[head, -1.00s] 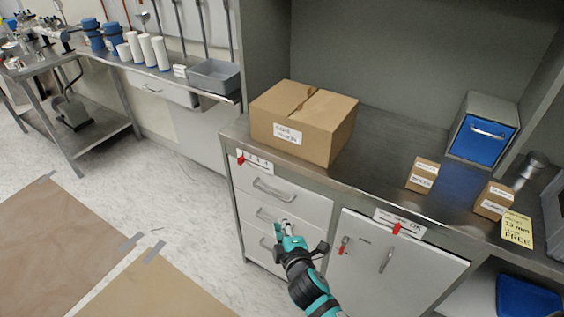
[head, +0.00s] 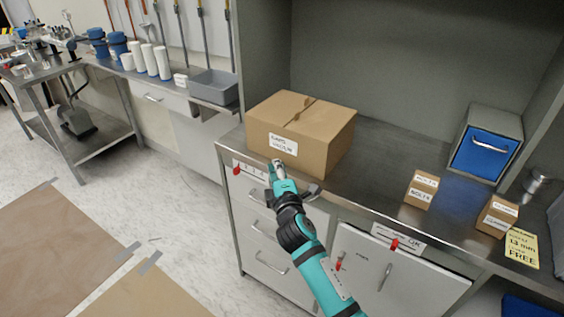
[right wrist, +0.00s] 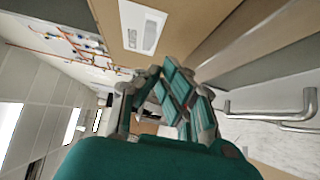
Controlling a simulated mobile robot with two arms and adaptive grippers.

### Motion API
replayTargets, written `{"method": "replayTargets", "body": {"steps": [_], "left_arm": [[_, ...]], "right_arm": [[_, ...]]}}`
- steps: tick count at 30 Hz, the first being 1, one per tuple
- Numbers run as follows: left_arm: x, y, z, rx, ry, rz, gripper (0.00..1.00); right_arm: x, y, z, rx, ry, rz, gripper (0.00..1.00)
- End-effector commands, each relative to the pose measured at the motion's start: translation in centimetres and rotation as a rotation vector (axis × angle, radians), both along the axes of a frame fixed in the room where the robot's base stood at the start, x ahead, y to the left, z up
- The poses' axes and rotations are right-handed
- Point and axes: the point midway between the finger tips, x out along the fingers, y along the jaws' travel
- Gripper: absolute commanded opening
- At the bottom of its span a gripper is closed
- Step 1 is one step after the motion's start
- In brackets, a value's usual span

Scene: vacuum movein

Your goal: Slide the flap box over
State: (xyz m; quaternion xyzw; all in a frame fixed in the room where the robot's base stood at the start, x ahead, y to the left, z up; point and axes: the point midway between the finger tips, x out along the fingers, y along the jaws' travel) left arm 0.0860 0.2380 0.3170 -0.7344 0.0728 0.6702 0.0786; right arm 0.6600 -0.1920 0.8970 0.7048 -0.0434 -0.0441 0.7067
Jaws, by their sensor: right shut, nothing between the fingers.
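The flap box (head: 318,127), a large brown cardboard box with a white label on its front, stands on the left end of the steel counter (head: 385,150). Its top flaps look closed. My right gripper (head: 277,164) is shut and empty, just in front of the box's front face below the label. I cannot tell whether it touches the box. In the right wrist view, the closed fingers (right wrist: 180,85) show with the cardboard and its label (right wrist: 143,28) at the top. My left gripper is not in view.
Two small labelled boxes, one (head: 421,189) nearer the flap box and one (head: 496,215) further right, stand on the counter. A blue-fronted bin (head: 486,148) stands behind them. Bare counter lies right of the flap box. Drawers (head: 262,225) sit below.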

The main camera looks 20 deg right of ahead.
Motion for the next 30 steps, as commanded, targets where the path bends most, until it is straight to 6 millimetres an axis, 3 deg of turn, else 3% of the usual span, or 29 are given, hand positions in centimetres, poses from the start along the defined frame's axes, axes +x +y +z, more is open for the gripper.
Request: {"method": "replayTargets", "body": {"steps": [6, 20, 30], "left_arm": [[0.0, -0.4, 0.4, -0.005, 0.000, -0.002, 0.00], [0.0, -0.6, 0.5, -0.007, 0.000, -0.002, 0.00], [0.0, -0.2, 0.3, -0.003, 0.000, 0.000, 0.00]], "right_arm": [[1.3, -1.7, 0.1, 0.000, 0.000, 0.001, 0.00], [1.7, -2.2, 0.0, -0.001, 0.000, 0.000, 0.00], [6.5, -8.4, 0.1, -0.004, -0.001, -0.002, 0.00]]}}
